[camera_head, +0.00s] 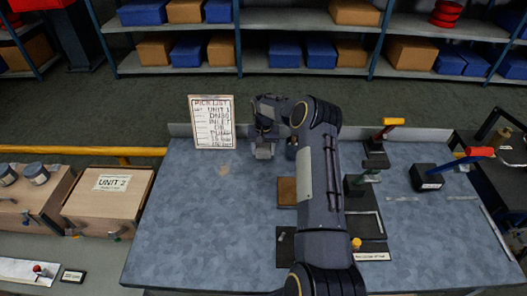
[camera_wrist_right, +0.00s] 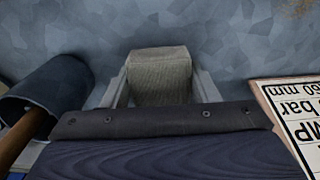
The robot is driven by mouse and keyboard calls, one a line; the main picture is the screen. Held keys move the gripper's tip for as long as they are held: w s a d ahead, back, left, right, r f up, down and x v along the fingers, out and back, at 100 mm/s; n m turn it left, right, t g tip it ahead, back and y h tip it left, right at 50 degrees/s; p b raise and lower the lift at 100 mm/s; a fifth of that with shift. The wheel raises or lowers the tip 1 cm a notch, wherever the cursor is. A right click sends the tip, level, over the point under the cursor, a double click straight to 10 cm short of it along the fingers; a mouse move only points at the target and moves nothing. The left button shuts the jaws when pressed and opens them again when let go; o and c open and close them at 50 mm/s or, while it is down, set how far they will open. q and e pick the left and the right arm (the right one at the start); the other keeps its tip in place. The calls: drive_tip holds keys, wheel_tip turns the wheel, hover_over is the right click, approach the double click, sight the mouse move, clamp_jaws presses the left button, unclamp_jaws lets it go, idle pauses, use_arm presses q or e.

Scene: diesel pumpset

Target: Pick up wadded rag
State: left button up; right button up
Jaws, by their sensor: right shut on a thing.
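The wadded rag (camera_wrist_right: 160,72) shows in the wrist view as a grey-beige, coarsely woven block. It sits between the two pale fingers of my right gripper (camera_wrist_right: 160,90), which is shut on it. In the head view the rag (camera_head: 264,153) is a small pale lump below my right gripper (camera_head: 264,146), near the back edge of the blue-grey workbench (camera_head: 200,225). I cannot tell whether the rag touches the bench top. My left gripper is not in view.
The pick list board (camera_head: 212,122) stands just left of the gripper. A dark cylinder (camera_wrist_right: 48,90) is close on the wrist view's left. The bench's left part is clear. A UNIT 2 box (camera_head: 108,205) is beyond it.

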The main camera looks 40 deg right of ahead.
sight(264, 148)
drive_tip(key=shift+c, duration=0.5)
drive_tip(key=shift+r, duration=0.5)
wheel_tip(264, 148, up, 2)
drive_tip(key=shift+r+p, duration=0.15)
drive_tip(key=shift+p, duration=0.55)
drive_tip(key=s+a+r+p, duration=0.1)
drive_tip(key=s+a+r, duration=0.8)
drive_tip(key=s+a, duration=0.1)
drive_tip(key=shift+r, duration=0.35)
